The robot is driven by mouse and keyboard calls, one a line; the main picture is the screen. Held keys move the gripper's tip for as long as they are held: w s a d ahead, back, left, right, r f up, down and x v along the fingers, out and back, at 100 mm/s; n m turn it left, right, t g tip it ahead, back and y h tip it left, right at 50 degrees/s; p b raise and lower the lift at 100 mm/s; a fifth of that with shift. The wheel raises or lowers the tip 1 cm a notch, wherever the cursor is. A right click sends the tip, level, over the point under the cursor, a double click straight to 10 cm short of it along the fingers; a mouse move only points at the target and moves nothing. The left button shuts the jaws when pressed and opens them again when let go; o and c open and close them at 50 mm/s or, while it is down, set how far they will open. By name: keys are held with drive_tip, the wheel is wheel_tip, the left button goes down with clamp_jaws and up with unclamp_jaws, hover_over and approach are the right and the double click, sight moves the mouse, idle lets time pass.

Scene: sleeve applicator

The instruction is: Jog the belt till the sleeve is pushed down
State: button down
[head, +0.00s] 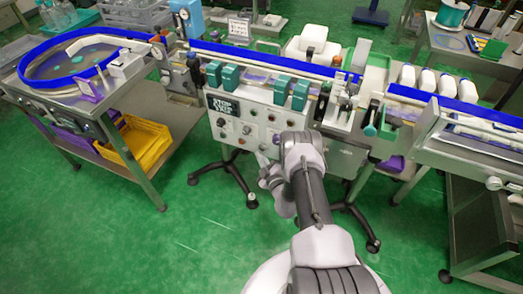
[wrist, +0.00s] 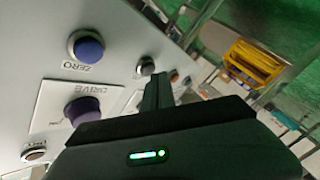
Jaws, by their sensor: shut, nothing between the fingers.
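The grey control panel (head: 258,112) stands on the front of the machine, below the belt line (head: 262,66). In the wrist view, a blue-purple button marked ZERO (wrist: 88,47) and a purple knob marked DRIVE (wrist: 84,110) show on the panel, left of my gripper (wrist: 160,80). My gripper is shut and empty, its fingers close to the panel face. In the head view, my gripper (head: 264,160) is low at the panel, partly hidden by my arm. The applicator head (head: 347,88) is right of the panel. I cannot make out the sleeve.
Several white bottles (head: 426,80) stand along the right conveyor. A round turntable (head: 85,60) is at the left, with a yellow crate (head: 140,145) beneath. Black caster legs (head: 228,172) stick out under the machine. The green floor (head: 190,225) in front is mostly clear.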

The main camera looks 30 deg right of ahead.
drive_tip(key=shift+w+d+b, duration=0.25)
drive_tip(key=shift+d+b, duration=0.1)
drive_tip(key=shift+b, duration=0.05)
idle(0.4)
drive_tip(key=shift+a, duration=0.1)
drive_tip(key=shift+s+a, duration=0.5)
drive_tip(key=shift+a, duration=0.1)
drive_tip(key=shift+p, duration=0.3)
drive_tip(key=s+a+p, duration=0.1)
drive_tip(key=a, duration=0.1)
drive_tip(key=s+a, duration=0.2)
drive_tip(key=shift+p, duration=0.4)
idle(3.2)
